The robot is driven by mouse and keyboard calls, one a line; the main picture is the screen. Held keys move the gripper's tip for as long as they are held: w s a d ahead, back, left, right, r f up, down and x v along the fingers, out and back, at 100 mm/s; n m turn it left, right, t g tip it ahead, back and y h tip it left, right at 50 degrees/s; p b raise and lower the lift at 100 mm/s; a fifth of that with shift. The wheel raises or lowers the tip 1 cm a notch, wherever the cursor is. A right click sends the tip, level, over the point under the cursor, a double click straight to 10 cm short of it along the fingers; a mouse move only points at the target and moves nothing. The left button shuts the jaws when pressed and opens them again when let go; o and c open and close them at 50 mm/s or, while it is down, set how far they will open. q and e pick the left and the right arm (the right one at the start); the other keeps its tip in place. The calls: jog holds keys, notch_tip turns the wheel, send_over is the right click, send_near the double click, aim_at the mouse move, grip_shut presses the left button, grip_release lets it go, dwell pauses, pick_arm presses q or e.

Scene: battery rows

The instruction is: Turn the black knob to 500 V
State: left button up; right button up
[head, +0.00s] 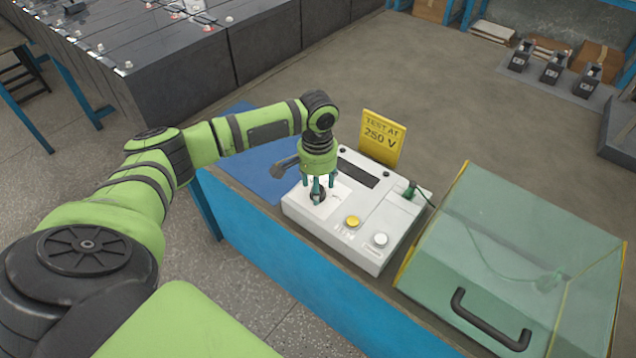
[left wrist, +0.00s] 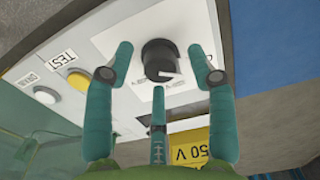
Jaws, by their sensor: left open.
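The black knob (left wrist: 157,54) sits on the white tester (head: 376,222), with a white pointer line on its edge. Its scale is mostly hidden or unreadable. My left gripper (head: 319,192) points down over the knob, which shows between the fingers in the head view (head: 317,197). In the left wrist view, its teal fingers (left wrist: 160,72) stand open around the knob with gaps between them and it. A yellow sign (head: 381,137) behind the tester reads "TEST AT 250 V"; it shows partly in the left wrist view (left wrist: 190,147). My right gripper is out of view.
A yellow button (head: 352,221) and a white button (head: 380,239) are on the tester. A transparent green cover with a black handle (head: 490,318) stands right of it. A cable plug (head: 410,190) is on the tester's right side. A blue mat (head: 257,165) lies left.

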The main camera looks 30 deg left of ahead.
pick_arm(q)
jog(key=c, duration=0.9)
grip_shut()
jog(key=shift+r+m+p, duration=0.15)
jog(key=shift+m+p, duration=0.35)
jog(key=shift+p, duration=0.35)
jog(key=m+p, duration=0.6)
jog(key=m, duration=0.1)
jog(key=shift+m, duration=0.4)
jog(key=m+p, duration=0.1)
jog(key=m, duration=0.2)
jog(key=shift+m, duration=0.3)
jog(key=m, duration=0.3)
jog(key=shift+f+m, duration=0.2)
jog(key=shift+m, duration=0.1)
jog(key=m, duration=0.3)
jog(key=shift+m, duration=0.3)
jog(key=m, duration=0.4)
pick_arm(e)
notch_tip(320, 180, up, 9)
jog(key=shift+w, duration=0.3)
pick_arm(q)
jog(key=shift+m, duration=0.3)
